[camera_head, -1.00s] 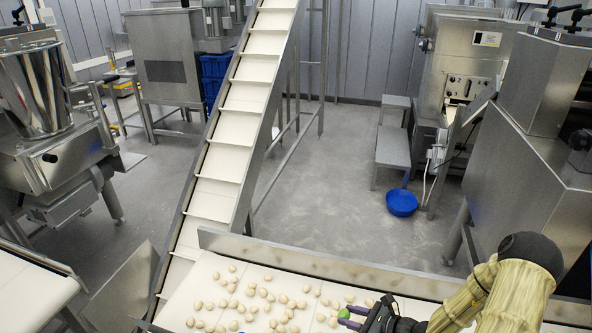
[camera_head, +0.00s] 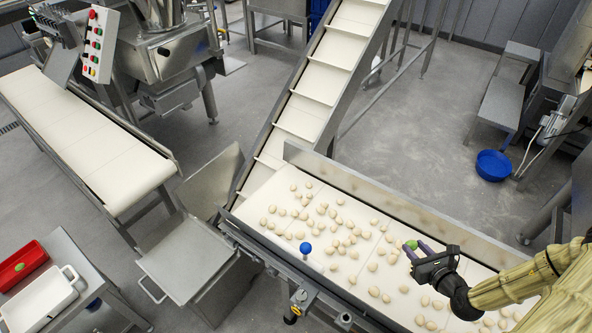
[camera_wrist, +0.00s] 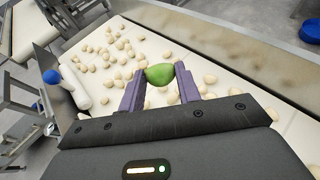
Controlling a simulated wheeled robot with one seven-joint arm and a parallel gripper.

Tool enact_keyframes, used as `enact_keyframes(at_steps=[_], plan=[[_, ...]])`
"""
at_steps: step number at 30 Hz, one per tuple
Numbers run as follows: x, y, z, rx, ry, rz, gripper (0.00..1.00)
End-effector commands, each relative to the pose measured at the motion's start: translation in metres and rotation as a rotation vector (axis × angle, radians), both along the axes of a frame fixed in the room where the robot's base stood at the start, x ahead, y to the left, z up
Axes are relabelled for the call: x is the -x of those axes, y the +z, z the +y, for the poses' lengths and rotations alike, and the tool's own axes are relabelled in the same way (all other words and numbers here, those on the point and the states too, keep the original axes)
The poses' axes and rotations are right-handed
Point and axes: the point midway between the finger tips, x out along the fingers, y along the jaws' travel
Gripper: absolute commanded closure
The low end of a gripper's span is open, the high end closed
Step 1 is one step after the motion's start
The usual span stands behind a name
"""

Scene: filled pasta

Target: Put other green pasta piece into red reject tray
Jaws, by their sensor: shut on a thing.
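A green pasta piece (camera_wrist: 160,74) is held between the two purple fingers of my gripper (camera_wrist: 160,84) in the wrist view. In the head view the green piece (camera_head: 411,244) shows at the fingertips of my gripper (camera_head: 412,250), above the white belt (camera_head: 265,197) with its pale pasta. The red reject tray (camera_head: 22,263) stands on a small metal table at the lower left, far to the left of my gripper. The tray cannot be made out in the wrist view.
A white tray (camera_head: 40,302) stands beside the red one. Many pale pasta pieces (camera_head: 345,235) lie on the belt. A blue knob (camera_head: 305,248) rises at the belt's near edge.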

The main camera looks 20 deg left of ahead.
Motion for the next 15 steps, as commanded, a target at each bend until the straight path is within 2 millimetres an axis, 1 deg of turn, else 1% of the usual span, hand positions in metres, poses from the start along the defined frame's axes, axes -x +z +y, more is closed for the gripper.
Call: enact_keyframes(at_steps=[2,5,9,12,15], plan=[[-0.003,-0.007,-0.006,-0.004,-0.108,0.005,0.88],[-0.005,-0.017,-0.021,-0.005,-0.266,0.006,0.88],[0.002,-0.037,-0.047,-0.004,-0.488,0.007,0.88],[0.008,-0.045,-0.060,-0.002,-0.576,0.004,0.88],[0.011,-0.048,-0.065,-0.001,-0.609,0.002,0.88]])
